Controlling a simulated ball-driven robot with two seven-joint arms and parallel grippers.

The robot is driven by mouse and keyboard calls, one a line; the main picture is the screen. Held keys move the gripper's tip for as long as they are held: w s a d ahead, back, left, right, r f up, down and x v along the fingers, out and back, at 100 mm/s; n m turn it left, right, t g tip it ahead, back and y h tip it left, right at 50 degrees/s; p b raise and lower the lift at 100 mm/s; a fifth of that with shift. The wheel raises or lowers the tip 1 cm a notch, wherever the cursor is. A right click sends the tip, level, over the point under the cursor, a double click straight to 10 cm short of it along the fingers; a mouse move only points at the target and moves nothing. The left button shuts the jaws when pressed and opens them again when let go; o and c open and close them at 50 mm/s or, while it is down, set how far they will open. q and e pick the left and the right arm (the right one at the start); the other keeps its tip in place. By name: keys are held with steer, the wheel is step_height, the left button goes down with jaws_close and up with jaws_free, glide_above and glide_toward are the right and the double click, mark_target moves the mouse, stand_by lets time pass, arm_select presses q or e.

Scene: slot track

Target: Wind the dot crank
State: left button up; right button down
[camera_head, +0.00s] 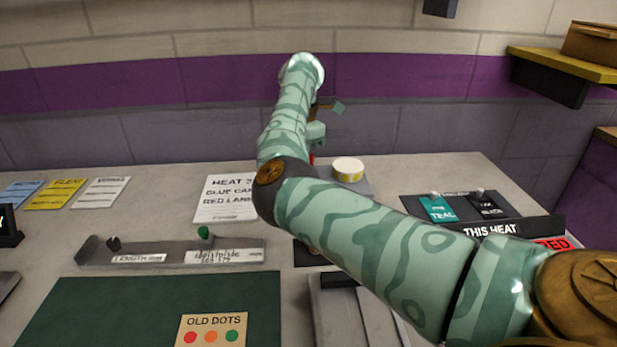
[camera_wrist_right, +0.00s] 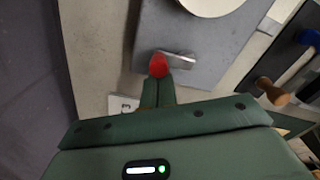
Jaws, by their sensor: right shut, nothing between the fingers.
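The dot crank has a red knob (camera_wrist_right: 158,65) on a short metal arm (camera_wrist_right: 178,60), set on a grey base plate (camera_wrist_right: 205,45). My right gripper (camera_wrist_right: 158,84) is shut and empty, its fingertips right at the red knob; I cannot tell if they touch it. In the head view a bit of the red knob (camera_head: 312,158) shows beside my right arm, below the gripper. A white round disc with a yellow side (camera_head: 348,168) sits on the same plate, and shows at the top of the wrist view (camera_wrist_right: 212,3). My right arm hides much of the plate. My left gripper is not in view.
A "HEAT" sheet (camera_head: 228,199) lies left of the plate. A grey slider track (camera_head: 170,253) with a black and a green knob is nearer. A dark green mat (camera_head: 110,305) holds an "OLD DOTS" card (camera_head: 211,331). A tray with teal and black tags (camera_head: 468,207) stands right.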

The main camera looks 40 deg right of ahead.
steer(key=shift+d, duration=0.35)
steer(key=shift+s+d, duration=0.1)
steer(key=shift+s+d, duration=0.2)
steer(key=shift+d, duration=0.25)
steer(key=shift+s+d+r+p, duration=0.1)
steer(key=shift+s+d+p, duration=0.2)
steer(key=shift+p, duration=0.1)
steer(key=shift+s+d, duration=0.1)
steer(key=shift+s+d+p, duration=0.15)
steer(key=shift+s+p, duration=0.15)
steer(key=shift+p, duration=0.15)
steer(key=shift+s+d, duration=0.1)
steer(key=shift+s, duration=0.15)
